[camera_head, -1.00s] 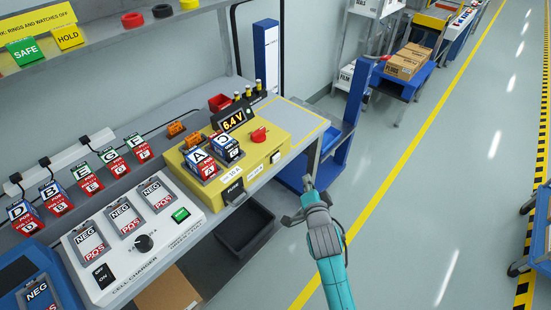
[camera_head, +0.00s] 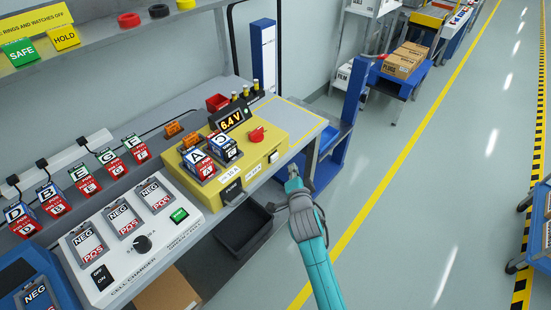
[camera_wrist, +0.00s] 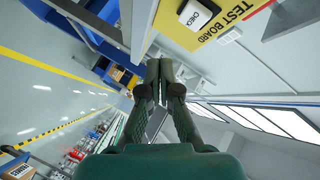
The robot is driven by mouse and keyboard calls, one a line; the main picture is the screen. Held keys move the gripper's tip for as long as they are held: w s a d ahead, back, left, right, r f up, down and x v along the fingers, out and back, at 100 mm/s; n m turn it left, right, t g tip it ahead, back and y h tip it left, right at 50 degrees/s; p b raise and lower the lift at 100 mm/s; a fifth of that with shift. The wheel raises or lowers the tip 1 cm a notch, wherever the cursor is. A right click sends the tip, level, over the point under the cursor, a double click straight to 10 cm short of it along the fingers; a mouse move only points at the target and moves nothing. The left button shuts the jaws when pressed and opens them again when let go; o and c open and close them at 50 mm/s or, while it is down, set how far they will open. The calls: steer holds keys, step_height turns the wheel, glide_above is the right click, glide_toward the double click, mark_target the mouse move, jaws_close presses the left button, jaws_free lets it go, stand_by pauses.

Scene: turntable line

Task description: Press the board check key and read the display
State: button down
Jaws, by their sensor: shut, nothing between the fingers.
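The yellow test board (camera_head: 262,161) sits on the bench, with cells A and C in it. Its display (camera_head: 232,120) reads 6.4 V. A white key (camera_head: 273,156) is on its right front face; in the wrist view this check key (camera_wrist: 200,13) is labelled CHECK, beside the words TEST BOARD (camera_wrist: 240,12). A red knob (camera_head: 257,135) is on the board's top. My gripper (camera_head: 293,172) is shut and empty, in front of the board and to the right of the key, apart from it. In the wrist view the closed fingertips (camera_wrist: 159,64) are below and left of the key.
A white cell charger (camera_head: 125,240) with several slots stands left of the board. Cells D, B, E and G (camera_head: 80,185) line the back. A black bin (camera_head: 245,232) is below the bench edge. The aisle floor (camera_head: 420,190) to the right is clear.

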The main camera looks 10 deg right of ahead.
steer(key=shift+w+a, duration=0.6)
steer(key=shift+w, duration=0.2)
steer(key=shift+w+a, duration=0.55)
steer(key=shift+w, duration=0.25)
steer(key=shift+w+a, duration=0.1)
steer(key=shift+w, duration=0.05)
steer(key=shift+w+a, duration=0.15)
steer(key=shift+w, duration=0.05)
steer(key=shift+w+a, duration=0.3)
steer(key=shift+w, duration=0.1)
stand_by(1.1)
steer(key=shift+s+d, duration=0.1)
steer(key=shift+s, duration=0.05)
steer(key=shift+s+d, duration=0.4)
steer(key=shift+s, duration=0.2)
steer(key=s+d, duration=0.1)
steer(key=s, duration=0.1)
steer(key=s+d, duration=0.2)
stand_by(0.7)
